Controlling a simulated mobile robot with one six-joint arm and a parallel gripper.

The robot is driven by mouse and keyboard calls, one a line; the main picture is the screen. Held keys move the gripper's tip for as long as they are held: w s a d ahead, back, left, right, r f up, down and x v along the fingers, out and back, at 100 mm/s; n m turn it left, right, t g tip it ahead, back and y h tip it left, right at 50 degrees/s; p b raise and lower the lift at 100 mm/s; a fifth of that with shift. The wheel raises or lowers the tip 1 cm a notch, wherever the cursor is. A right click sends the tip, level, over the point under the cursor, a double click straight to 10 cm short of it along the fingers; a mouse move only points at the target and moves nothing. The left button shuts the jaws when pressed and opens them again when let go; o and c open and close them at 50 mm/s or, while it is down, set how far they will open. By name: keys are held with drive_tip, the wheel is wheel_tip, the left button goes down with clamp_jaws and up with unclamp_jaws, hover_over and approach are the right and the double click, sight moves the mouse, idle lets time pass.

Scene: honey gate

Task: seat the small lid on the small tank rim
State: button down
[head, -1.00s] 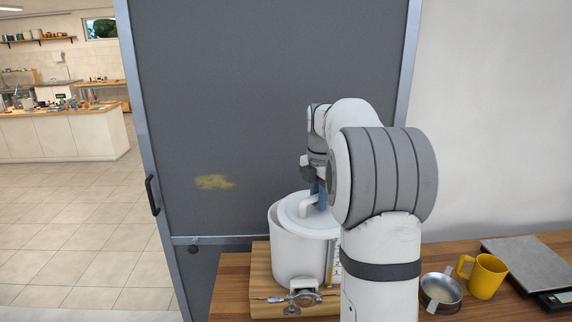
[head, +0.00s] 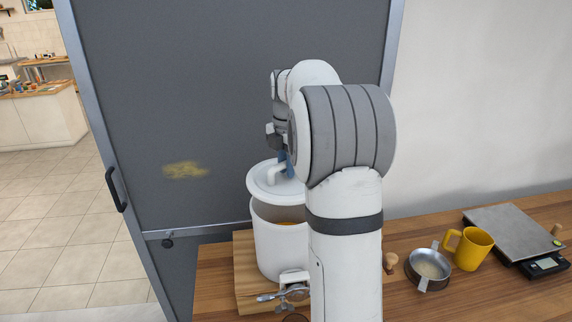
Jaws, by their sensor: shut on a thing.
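The small lid (head: 262,184) is a white disc with a white bar handle (head: 276,174). My gripper (head: 285,162) has blue fingertips and is shut on this handle; my arm hides part of the grip. The small tank (head: 272,245) is a white round vessel on a wooden board (head: 244,272), with amber content visible inside through its open front. The lid is over the back of the tank opening, and appears raised above the rim with a gap at the front. My arm hides the tank's right side and the lid's right edge.
A metal valve (head: 290,284) sticks out at the tank's front. On the wooden counter to the right are a small metal pan (head: 427,272), a yellow mug (head: 474,250) and a flat scale (head: 512,236). A grey sliding door (head: 220,90) stands behind.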

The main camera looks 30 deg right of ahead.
drive_tip(key=shift+f+b, duration=1.3)
drive_tip(key=shift+f, duration=0.7)
drive_tip(key=shift+s+f+b, duration=0.1)
drive_tip(key=shift+f+b, duration=0.35)
drive_tip(key=shift+f, duration=1.05)
idle(4.0)
drive_tip(key=c, duration=1.5)
unclamp_jaws()
